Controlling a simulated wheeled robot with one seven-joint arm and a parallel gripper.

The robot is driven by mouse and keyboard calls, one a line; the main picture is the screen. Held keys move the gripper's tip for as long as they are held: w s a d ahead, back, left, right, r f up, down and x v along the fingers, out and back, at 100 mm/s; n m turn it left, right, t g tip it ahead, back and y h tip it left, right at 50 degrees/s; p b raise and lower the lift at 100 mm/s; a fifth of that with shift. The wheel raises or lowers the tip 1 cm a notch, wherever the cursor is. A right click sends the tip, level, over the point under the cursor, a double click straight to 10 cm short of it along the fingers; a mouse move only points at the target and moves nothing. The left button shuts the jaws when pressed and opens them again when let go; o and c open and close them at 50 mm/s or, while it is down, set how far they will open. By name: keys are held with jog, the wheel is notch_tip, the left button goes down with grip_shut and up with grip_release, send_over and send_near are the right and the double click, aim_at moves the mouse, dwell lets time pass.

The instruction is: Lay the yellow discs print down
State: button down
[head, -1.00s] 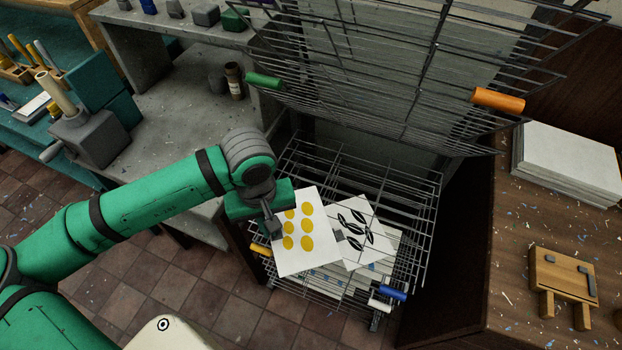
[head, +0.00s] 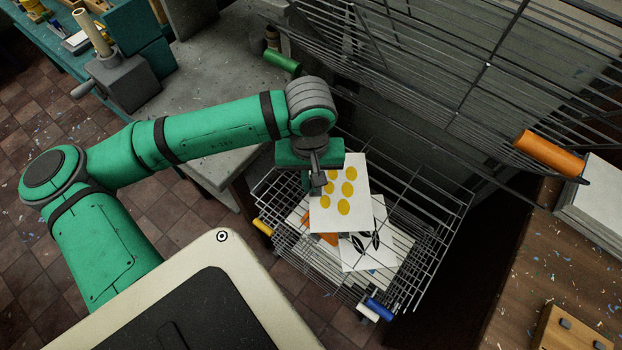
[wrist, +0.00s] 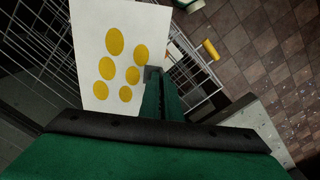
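The yellow discs print (head: 340,197) is a white sheet with several yellow discs, face up above the lowered wire shelf (head: 437,232). My gripper (head: 318,181) is shut on the sheet's left edge. In the wrist view the print (wrist: 118,60) extends left from my fingertips (wrist: 152,74). Below it in the head view, a print with black leaves (head: 360,256) lies partly covered. A sheet with orange shapes (head: 330,239) also shows partly beneath. I cannot tell whether the held sheet touches them.
Raised wire shelves with a green handle (head: 282,61) and an orange handle (head: 550,152) hang above and behind. The lowered shelves have yellow (head: 262,227) and blue (head: 378,309) handles. A grey bench (head: 210,100) stands left; a wooden counter (head: 545,270) stands right.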

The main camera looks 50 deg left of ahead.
jog(key=shift+f, duration=1.4)
jog(key=shift+s+f, duration=0.2)
jog(key=shift+f, duration=0.95)
jog(key=shift+w, duration=0.1)
jog(key=shift+f, duration=0.45)
jog(key=c, duration=1.9)
grip_release()
jog(key=shift+r, duration=0.1)
jog(key=shift+c, duration=0.5)
